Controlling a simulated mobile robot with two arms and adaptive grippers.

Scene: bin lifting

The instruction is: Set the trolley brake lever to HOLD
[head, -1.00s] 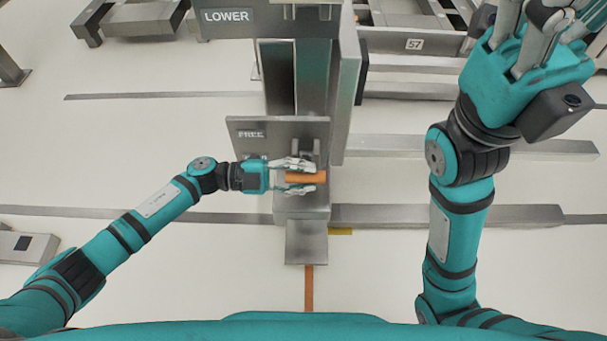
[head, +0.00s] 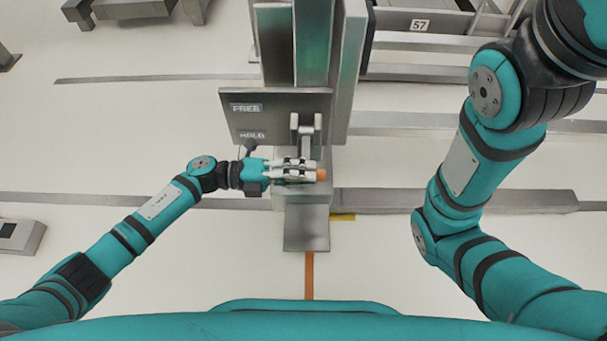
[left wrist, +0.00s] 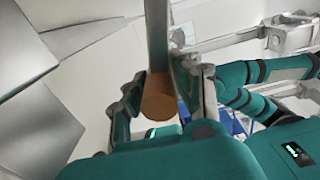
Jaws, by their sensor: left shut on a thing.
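The brake lever is a grey metal arm (head: 307,130) with an orange handle (head: 321,174), in front of the trolley post. My left gripper (head: 296,172) is closed around the handle, and only the handle's right end shows past the fingers in the head view. In the left wrist view the orange handle (left wrist: 160,98) sits between the fingers. The brake plate (head: 277,112) carries a FREE label (head: 246,108) above a HOLD label (head: 252,135). The handle is lower in the picture than the HOLD label. My right arm is raised at the right; its gripper is out of the frame.
The tall grey post (head: 312,50) rises behind the plate. A metal foot plate (head: 306,228) lies below the lever, with an orange floor stripe (head: 309,276) running from it. Grey rails (head: 455,196) cross the pale floor to the right, and a structure marked 57 (head: 419,26) stands farther back.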

